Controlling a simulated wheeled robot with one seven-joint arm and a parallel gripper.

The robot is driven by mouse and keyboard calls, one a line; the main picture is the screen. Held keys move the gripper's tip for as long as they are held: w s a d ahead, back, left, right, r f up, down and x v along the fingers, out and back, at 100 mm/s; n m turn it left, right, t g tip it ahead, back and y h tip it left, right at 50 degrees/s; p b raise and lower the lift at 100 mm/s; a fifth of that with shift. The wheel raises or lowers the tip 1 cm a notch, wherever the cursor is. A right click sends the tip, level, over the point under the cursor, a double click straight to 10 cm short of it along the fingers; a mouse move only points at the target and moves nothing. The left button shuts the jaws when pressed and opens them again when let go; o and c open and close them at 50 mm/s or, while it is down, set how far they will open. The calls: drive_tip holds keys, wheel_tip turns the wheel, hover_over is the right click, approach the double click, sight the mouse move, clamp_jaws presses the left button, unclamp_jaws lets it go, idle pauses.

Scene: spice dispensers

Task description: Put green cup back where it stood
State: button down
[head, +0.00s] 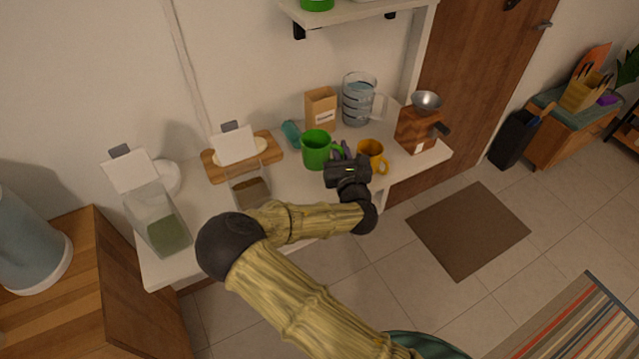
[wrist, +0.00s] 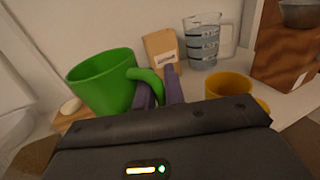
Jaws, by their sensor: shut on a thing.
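The green cup (head: 317,149) is at the middle of the white counter in the head view, with its handle toward my gripper. My gripper (head: 341,151) is shut on the cup's handle. In the wrist view the green cup (wrist: 101,84) is at the left, slightly tilted in the picture, with its handle between the purple fingers (wrist: 160,92). I cannot tell whether the cup's base touches the counter. A yellow cup (head: 371,155) stands just right of my gripper, and it also shows in the wrist view (wrist: 232,87).
A brown paper bag (head: 321,108) and a glass measuring jug (head: 358,100) stand behind the cups. A wooden grinder (head: 417,128) stands at the right end. Spice dispensers (head: 160,224) (head: 249,186) and a wooden board (head: 269,146) are to the left. A shelf (head: 360,15) hangs above.

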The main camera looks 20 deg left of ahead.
drive_tip(key=shift+w+d+f+p, duration=0.1)
drive_tip(key=shift+f+p, duration=0.2)
drive_tip(key=shift+f, duration=2.2)
drive_tip(key=shift+w+f+p, duration=0.1)
drive_tip(key=shift+f+p, duration=0.2)
drive_tip(key=shift+f, duration=2.2)
drive_tip(key=shift+f, duration=0.2)
drive_tip(key=c, duration=1.5)
unclamp_jaws()
drive_tip(key=shift+r, duration=0.1)
